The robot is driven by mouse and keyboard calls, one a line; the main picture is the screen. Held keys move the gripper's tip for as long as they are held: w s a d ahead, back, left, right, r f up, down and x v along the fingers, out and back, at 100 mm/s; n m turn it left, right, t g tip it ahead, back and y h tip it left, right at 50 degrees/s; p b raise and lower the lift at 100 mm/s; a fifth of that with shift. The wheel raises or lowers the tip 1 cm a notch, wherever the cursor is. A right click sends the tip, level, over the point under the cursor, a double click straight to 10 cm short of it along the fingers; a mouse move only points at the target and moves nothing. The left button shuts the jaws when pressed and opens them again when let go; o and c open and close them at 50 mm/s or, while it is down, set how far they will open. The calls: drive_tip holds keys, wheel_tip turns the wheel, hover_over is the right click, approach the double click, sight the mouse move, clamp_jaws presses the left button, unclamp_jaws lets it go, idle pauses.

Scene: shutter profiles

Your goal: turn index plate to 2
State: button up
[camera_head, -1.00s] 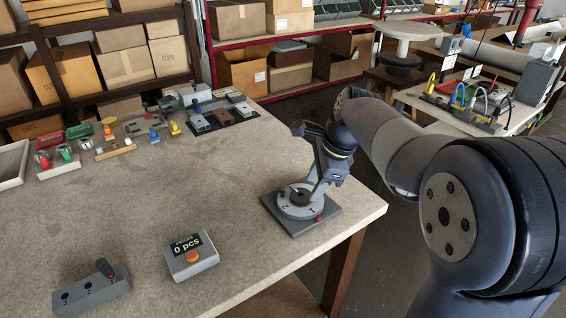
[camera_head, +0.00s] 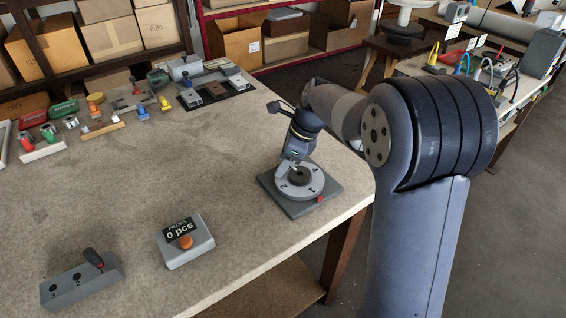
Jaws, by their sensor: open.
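The index plate (camera_head: 313,181) is a light grey disc with a dark round hub (camera_head: 299,176), on a dark square base (camera_head: 290,208) near the table's right edge. Numbers 1, 2 and 4 can be read on it; 1 is nearest the red mark (camera_head: 320,199) at the front right of the base, and 2 is at the front left. My gripper (camera_head: 286,170) is open and tilted down at the plate's back left rim, left of the hub. Its fingertips are small in view; I cannot tell whether they touch the plate.
A grey counter box (camera_head: 187,241) reading "0 pcs" with an orange button stands left of the plate. A grey selector block (camera_head: 80,283) with a dark lever is at the front left. Several small parts and fixtures stand at the back left. The table's middle is clear.

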drive_tip(key=shift+a+f, duration=0.15)
drive_tip(key=shift+f, duration=0.2)
drive_tip(key=shift+c, duration=0.3)
clamp_jaws()
